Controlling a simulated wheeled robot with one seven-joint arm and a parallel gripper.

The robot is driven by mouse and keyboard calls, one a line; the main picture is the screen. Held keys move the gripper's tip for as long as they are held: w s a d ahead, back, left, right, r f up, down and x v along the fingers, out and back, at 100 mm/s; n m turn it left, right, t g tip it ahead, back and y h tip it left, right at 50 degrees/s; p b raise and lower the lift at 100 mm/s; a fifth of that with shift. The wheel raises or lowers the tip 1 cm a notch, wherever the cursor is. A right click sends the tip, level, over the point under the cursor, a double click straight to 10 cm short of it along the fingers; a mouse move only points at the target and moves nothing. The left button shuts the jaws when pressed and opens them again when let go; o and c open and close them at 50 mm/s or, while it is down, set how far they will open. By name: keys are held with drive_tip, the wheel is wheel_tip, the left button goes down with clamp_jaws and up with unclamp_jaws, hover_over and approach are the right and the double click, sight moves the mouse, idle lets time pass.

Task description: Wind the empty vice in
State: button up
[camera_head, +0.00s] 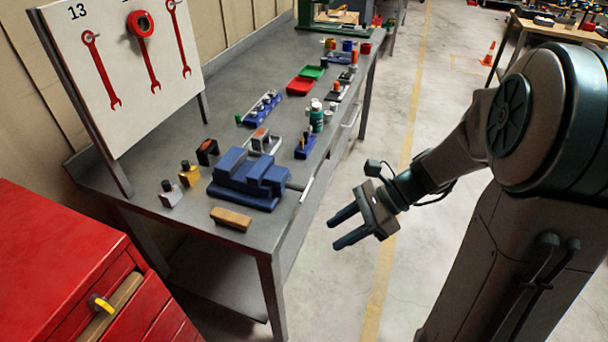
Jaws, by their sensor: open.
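A blue bench vice (246,178) sits on the grey workbench near its front right edge. Its handle bar (306,188) sticks out at the right, over the bench edge. I cannot tell from this angle how far apart its jaws stand or whether anything is between them. My gripper (339,231) is open and empty. It hangs over the aisle floor, right of the vice and apart from it, with its two dark fingers pointing left toward the bench.
A wooden block (231,218) lies in front of the vice. Several small blocks, bottles and trays, among them a red tray (300,86), stand along the workbench (150,150). A red drawer cabinet (60,260) is at lower left. The aisle floor (340,290) is clear.

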drive_tip(key=w+f+m+t+y+b, duration=0.1)
drive_tip(key=w+f+m+t+y, duration=0.3)
drive_tip(key=w+m, duration=0.35)
drive_tip(key=m+t+y, duration=0.3)
drive_tip(key=m+t, duration=0.1)
drive_tip(key=m, duration=0.5)
approach(303, 187)
drive_tip(key=x, duration=0.6)
drive_tip(key=f+x, duration=0.1)
drive_tip(key=x, duration=0.3)
drive_tip(key=shift+p, duration=0.35)
